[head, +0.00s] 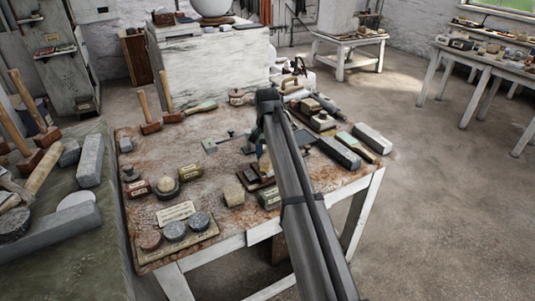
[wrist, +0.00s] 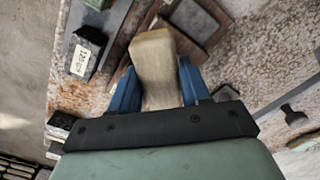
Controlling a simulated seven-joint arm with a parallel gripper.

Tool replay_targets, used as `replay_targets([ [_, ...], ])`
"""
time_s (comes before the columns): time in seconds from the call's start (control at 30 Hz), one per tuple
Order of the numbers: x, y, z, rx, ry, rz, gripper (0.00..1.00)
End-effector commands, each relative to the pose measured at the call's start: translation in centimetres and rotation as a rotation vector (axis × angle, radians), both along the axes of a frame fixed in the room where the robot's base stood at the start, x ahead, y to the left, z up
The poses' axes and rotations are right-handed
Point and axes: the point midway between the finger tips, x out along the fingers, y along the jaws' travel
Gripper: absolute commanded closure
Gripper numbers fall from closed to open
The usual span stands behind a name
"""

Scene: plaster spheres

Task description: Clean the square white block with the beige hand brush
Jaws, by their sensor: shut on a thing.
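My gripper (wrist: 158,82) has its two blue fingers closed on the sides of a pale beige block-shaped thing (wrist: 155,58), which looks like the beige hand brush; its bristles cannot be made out. In the head view my gripper (head: 264,156) is low over the table, partly hidden by my arm, with a bit of the beige brush (head: 265,163) showing. A dark brown board or tray (wrist: 200,22) lies beneath and beyond the brush; contact is unclear. A squarish off-white block (head: 233,193) stands on the table left of my gripper, apart from it, and may be the square white block.
The worn table (head: 210,160) is crowded. Round stones on a board (head: 174,232) lie at the front left. Labelled dark blocks (head: 269,198) stand near my gripper. Mallets (head: 149,112) stand at the back left. Long grey bars (head: 340,152) lie to the right.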

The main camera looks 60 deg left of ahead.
Motion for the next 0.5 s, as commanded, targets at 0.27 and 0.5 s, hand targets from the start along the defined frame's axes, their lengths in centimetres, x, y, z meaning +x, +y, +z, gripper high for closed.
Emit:
replay_targets([
  [0.27,-0.01,-0.01,-0.45,0.0,0.0,0.0,0.78],
  [0.5,0.18,0.23,-0.48,0.0,0.0,0.0,0.78],
])
